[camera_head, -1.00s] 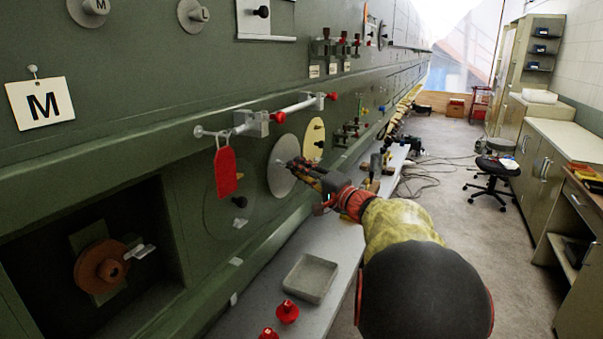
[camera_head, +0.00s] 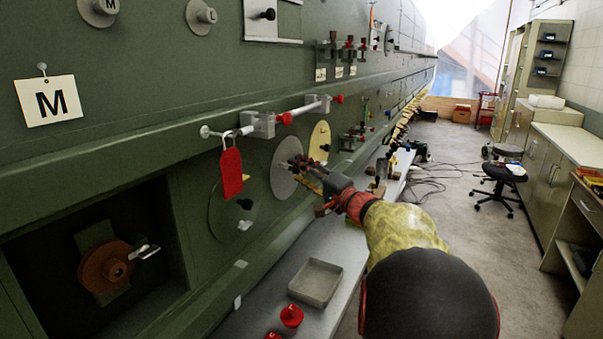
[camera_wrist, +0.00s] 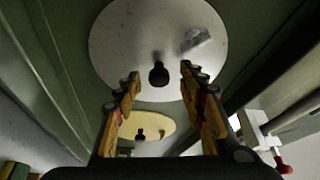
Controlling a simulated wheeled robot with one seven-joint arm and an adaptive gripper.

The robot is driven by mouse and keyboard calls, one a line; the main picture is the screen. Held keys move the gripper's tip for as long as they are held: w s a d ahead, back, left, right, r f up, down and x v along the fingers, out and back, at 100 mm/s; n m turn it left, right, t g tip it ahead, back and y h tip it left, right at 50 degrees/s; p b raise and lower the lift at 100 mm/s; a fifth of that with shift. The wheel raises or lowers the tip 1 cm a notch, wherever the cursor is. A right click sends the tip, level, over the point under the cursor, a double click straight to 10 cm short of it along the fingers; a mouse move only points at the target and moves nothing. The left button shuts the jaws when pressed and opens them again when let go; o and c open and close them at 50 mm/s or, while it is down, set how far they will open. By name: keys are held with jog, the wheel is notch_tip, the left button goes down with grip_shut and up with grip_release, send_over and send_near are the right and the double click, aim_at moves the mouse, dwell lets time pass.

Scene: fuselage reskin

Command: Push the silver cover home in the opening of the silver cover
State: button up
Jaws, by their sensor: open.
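The silver cover (camera_head: 283,170) is a round disc against the green fuselage wall. In the wrist view the silver cover (camera_wrist: 118,45) shows a black knob (camera_wrist: 158,75) near its lower middle and a small grey latch-like piece at its right. My gripper (camera_head: 300,164) is in front of the disc. In the wrist view my gripper (camera_wrist: 160,74) is open, its two yellow-and-black fingers apart on either side of the knob, with nothing held. I cannot tell whether the fingertips touch the disc, and its opening is hidden behind it.
A yellow disc (camera_head: 320,142) with a black knob is beside the silver cover. A grey tray (camera_head: 316,282) and red knobs (camera_head: 291,315) are on the ledge below.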

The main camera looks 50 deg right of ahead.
jog(key=shift+s+f, duration=0.1)
jog(key=s+a+f, duration=0.1)
jog(key=s, duration=1)
jog(key=shift+s, duration=0.35)
jog(key=shift+a, duration=0.1)
